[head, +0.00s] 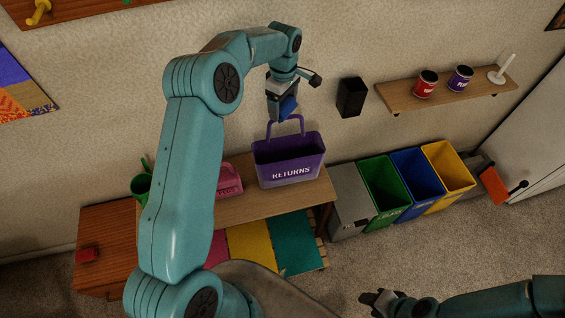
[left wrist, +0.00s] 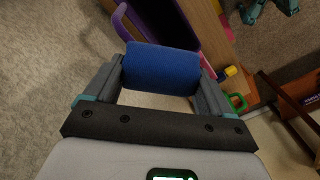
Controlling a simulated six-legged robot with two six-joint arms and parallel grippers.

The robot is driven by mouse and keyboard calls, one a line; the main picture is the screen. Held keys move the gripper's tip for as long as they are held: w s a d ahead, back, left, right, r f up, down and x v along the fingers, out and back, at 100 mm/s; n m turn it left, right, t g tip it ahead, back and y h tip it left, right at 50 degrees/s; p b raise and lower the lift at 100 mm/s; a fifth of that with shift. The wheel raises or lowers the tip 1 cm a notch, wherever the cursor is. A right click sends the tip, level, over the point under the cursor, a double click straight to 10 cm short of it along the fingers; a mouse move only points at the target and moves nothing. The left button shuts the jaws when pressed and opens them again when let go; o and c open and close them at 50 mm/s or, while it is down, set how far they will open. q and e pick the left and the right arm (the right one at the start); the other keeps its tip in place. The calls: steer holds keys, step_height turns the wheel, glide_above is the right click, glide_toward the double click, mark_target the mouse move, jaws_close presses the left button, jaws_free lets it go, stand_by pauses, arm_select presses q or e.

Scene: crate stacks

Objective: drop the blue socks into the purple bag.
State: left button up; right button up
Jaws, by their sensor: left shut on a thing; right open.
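The blue socks (left wrist: 162,68) are a rolled blue bundle between the two fingers of my left gripper (left wrist: 160,80) in the left wrist view. In the head view, my left gripper (head: 284,110) is shut on the socks (head: 288,106) and holds them above the purple bag (head: 278,170). The bag is labelled RETURNS, has an open top and an upright handle, and stands on a wooden bench. The handle is close to the gripper in the picture; I cannot tell if they touch. My right gripper (head: 380,298) is open and empty low at the front.
A pink container (head: 229,180) stands on the bench (head: 240,207) left of the bag. Grey, green (head: 385,184), blue (head: 418,174) and yellow bins (head: 449,163) line the wall at right. A shelf (head: 450,90) holds two cans. A black box (head: 351,97) hangs on the wall.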

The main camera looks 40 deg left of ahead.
arm_select(q)
step_height(320, 180, down, 2)
steer(key=shift+w+f+b, duration=0.1)
steer(key=shift+b, duration=0.25)
steer(key=o, duration=0.8)
steer(key=shift+o, duration=0.2)
steer(key=shift+r, duration=0.2)
steer(key=shift+r, duration=0.35)
step_height(320, 180, up, 8)
steer(key=shift+d+r+b, duration=0.1)
steer(key=shift+b, duration=0.5)
step_height(320, 180, up, 7)
steer(key=p, duration=0.1)
steer(key=shift+r, duration=0.15)
